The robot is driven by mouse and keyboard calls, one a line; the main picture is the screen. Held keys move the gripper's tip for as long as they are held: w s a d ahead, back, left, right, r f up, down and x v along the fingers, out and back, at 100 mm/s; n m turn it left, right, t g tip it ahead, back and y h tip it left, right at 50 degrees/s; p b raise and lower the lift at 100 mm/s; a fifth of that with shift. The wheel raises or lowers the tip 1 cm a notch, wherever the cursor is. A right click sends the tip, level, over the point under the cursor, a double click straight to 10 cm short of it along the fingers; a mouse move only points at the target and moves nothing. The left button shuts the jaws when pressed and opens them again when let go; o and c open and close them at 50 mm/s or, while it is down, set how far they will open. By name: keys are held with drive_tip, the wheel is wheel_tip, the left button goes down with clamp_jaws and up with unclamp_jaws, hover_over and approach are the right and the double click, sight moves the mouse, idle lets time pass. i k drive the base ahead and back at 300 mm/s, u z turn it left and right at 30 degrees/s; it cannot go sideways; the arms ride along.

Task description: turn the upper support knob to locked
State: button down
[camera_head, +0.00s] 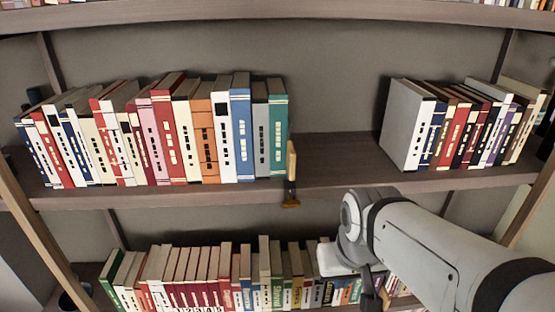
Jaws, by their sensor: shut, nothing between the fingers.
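A narrow wooden support (291,162) stands upright on the middle shelf, at the right end of the long book row. A small dark and amber knob-like piece (291,203) sits at its foot, at the shelf's front edge. I take this for the upper support knob; it is too small to tell its setting. My gripper (371,301) is at the bottom of the view, below and to the right of the knob, in front of the lower book row. It is shut, empty and clear of the knob. Its tips are partly cut off by the frame edge.
The middle shelf (340,160) has a bare stretch between the support and the right-hand books (455,125). A lower row of books (220,275) lies behind my gripper. My arm covers the lower right. Wooden posts (40,235) stand at the sides.

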sight(290, 204)
drive_tip(key=u, duration=1.6)
drive_tip(key=k, duration=1.4)
drive_tip(key=z, duration=1.35)
drive_tip(key=i, duration=1)
drive_tip(key=z, duration=0.1)
